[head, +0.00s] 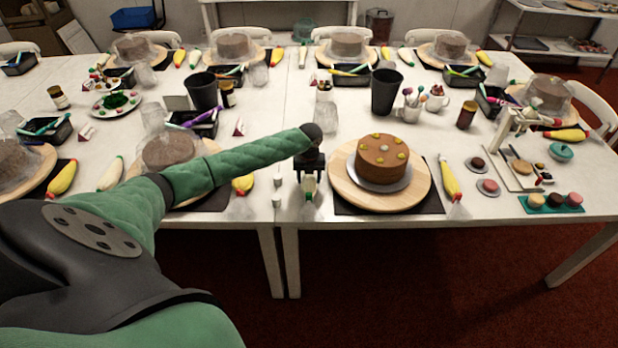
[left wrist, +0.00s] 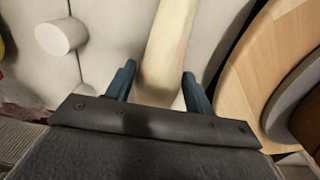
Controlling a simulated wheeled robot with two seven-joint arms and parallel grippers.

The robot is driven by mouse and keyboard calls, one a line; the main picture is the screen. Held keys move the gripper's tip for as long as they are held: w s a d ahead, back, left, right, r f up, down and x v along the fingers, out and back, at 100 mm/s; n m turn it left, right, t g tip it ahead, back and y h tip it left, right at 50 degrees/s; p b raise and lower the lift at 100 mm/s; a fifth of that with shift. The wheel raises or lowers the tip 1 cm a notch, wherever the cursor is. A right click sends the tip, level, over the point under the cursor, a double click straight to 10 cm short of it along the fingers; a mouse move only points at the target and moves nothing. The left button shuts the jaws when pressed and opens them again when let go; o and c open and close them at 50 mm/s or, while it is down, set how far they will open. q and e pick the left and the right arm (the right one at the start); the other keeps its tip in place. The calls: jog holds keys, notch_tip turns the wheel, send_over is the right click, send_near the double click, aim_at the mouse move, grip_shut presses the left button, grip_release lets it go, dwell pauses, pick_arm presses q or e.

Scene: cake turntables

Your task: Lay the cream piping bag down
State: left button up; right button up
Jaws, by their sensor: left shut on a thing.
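My left gripper (head: 309,172) is at the front of the table, just left of the near turntable. It is shut on the cream piping bag (head: 309,184). In the left wrist view the pale cream bag (left wrist: 168,45) runs lengthwise between the two blue-grey fingers (left wrist: 155,85), over the white table. The gripper and arm hide much of the bag in the head view. I cannot tell whether the bag touches the table. My right gripper is not in view.
A wooden turntable (head: 345,185) with a brown cake (head: 383,158) stands right of the gripper; its rim is close by in the left wrist view (left wrist: 245,85). A yellow piping bag (head: 450,180) lies beyond it. Small white cylinders (head: 277,200) stand left. Bare tabletop (head: 300,213) shows in front.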

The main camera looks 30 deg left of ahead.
pick_arm(q)
jog(key=shift+f, duration=0.35)
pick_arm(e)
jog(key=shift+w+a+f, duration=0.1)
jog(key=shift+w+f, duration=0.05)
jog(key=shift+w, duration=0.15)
pick_arm(q)
jog(key=o, duration=0.7)
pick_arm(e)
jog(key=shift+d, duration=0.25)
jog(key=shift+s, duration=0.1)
pick_arm(q)
notch_tip(320, 180, up, 7)
jog(key=b, duration=0.3)
jog(key=shift+w+f, duration=0.1)
jog(key=shift+f, duration=0.05)
jog(key=shift+r, duration=0.5)
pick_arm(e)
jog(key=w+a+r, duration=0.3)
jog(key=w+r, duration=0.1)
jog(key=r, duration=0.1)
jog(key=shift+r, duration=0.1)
